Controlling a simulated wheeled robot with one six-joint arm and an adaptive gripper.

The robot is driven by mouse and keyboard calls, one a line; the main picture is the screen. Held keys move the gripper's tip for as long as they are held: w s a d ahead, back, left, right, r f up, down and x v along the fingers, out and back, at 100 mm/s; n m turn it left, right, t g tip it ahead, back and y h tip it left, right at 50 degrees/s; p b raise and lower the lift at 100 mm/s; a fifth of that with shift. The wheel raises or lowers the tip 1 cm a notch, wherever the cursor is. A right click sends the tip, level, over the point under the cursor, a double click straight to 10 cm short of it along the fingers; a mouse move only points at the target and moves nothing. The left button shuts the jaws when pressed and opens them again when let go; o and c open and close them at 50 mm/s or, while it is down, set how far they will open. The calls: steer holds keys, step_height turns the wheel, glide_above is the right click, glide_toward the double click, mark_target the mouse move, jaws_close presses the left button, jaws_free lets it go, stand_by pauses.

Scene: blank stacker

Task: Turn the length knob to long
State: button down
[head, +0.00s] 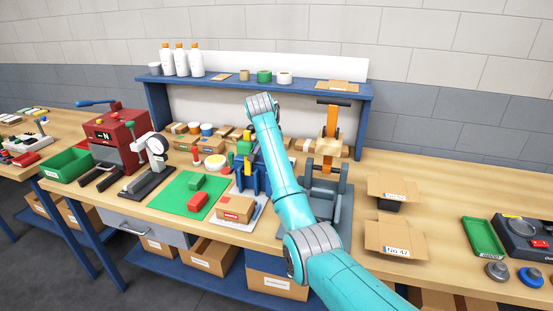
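No knob here can be made out as the length knob, and no long mark is readable. At the right edge, a dark device (515,226) is cut off by the frame. In front of it are a grey round knob-like piece (497,270) and a blue one (530,277). A red machine (112,130) with a blue lever stands at the left of the bench. My teal arm reaches up from the lower right over the middle of the bench. My gripper does not show; it may be hidden behind the arm.
A grey press with an orange column (331,130) stands right of my arm. Open cartons (395,236) and a green tray (482,237) lie farther right. A green mat (172,196) holds red and green blocks. A blue shelf (215,82) spans the back. Bare bench (440,200) shows at right.

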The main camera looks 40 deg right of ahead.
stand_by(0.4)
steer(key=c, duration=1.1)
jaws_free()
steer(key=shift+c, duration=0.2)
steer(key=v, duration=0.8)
